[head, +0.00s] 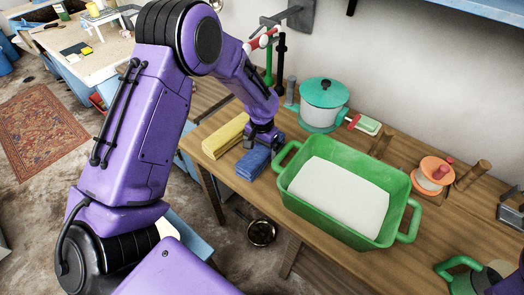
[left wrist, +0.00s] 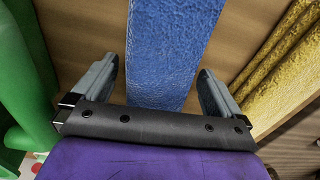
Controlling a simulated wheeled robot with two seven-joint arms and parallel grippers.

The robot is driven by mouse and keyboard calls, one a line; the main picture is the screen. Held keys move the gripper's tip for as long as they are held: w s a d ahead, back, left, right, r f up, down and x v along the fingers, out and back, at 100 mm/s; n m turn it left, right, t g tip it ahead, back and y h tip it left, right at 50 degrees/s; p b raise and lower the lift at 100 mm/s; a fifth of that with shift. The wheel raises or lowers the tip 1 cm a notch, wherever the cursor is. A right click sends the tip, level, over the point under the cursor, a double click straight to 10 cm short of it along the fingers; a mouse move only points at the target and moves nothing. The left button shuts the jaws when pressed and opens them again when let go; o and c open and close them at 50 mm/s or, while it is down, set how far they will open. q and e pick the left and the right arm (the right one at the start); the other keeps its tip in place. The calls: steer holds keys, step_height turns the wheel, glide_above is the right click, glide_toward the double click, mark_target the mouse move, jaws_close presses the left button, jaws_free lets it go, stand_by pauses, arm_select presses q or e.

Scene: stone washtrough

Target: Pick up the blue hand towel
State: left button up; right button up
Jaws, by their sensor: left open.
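The blue hand towel (head: 253,163) lies folded on the wooden table, between a yellow towel and a green tub. In the left wrist view the blue towel (left wrist: 168,50) runs lengthwise between the two fingers. My left gripper (head: 262,140) is directly over the towel's far end in the head view. In the left wrist view its fingers (left wrist: 158,85) stand open, one on each side of the towel, with gaps between them and the cloth. I cannot tell how far the fingertips are above the table. My right gripper is not in view.
The yellow towel (head: 226,136) lies close on the left. The green tub (head: 292,190), holding something white, stands close on the right. A teal-lidded pot (head: 322,103) and an orange spool-like object (head: 434,174) stand farther back. The table's front edge is near the towel.

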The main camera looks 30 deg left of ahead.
arm_select(q)
steer(key=shift+f, duration=0.4)
steer(key=shift+s, duration=0.25)
steer(key=c, duration=1.1)
steer(key=shift+r, duration=0.1)
